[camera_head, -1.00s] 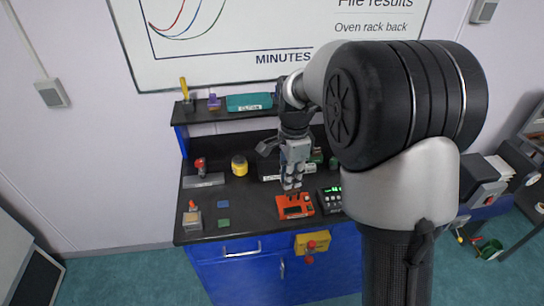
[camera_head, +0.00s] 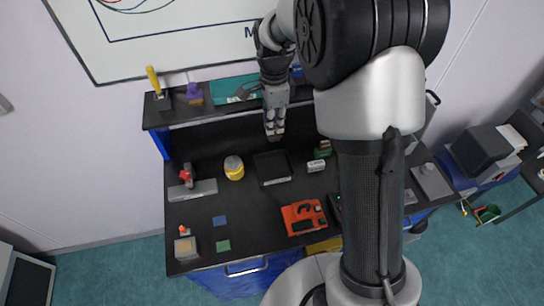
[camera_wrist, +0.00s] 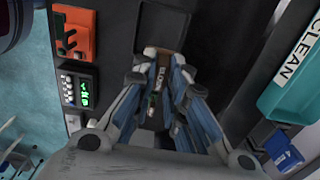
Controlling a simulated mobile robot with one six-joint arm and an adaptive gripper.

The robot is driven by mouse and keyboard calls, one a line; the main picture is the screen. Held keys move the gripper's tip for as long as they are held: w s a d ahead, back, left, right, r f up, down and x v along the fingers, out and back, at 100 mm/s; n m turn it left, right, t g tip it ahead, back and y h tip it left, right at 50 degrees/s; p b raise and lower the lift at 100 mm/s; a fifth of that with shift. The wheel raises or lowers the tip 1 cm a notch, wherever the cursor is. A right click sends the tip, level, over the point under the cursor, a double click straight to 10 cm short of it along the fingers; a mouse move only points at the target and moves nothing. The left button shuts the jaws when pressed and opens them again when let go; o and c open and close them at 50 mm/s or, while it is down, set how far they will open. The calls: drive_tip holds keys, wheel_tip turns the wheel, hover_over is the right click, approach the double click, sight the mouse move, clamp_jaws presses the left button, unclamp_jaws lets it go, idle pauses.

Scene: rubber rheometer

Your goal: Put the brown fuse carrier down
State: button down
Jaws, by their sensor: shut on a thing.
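My gripper (camera_head: 273,131) is in the head view, at the back of the dark workbench, above and behind a shallow black tray (camera_head: 262,182). It is shut on the brown fuse carrier (camera_head: 274,138), only a small tip of which shows there. The black tray (camera_wrist: 162,28) lies beyond the fingertips in that view.
An orange device (camera_head: 304,217) stands at the bench front, with a green-lit meter (camera_wrist: 78,90) beside it. A yellow-lidded jar (camera_head: 234,168) is left of the tray. The shelf behind carries a teal bin (camera_head: 234,89).

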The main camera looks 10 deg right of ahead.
wheel_tip(320, 180, down, 16)
drive_tip(key=shift+f+b, duration=0.25)
drive_tip(key=shift+b, duration=0.15)
drive_tip(key=shift+f, duration=0.1)
drive_tip(key=shift+f, duration=0.15)
drive_tip(key=c, duration=1.6)
unclamp_jaws()
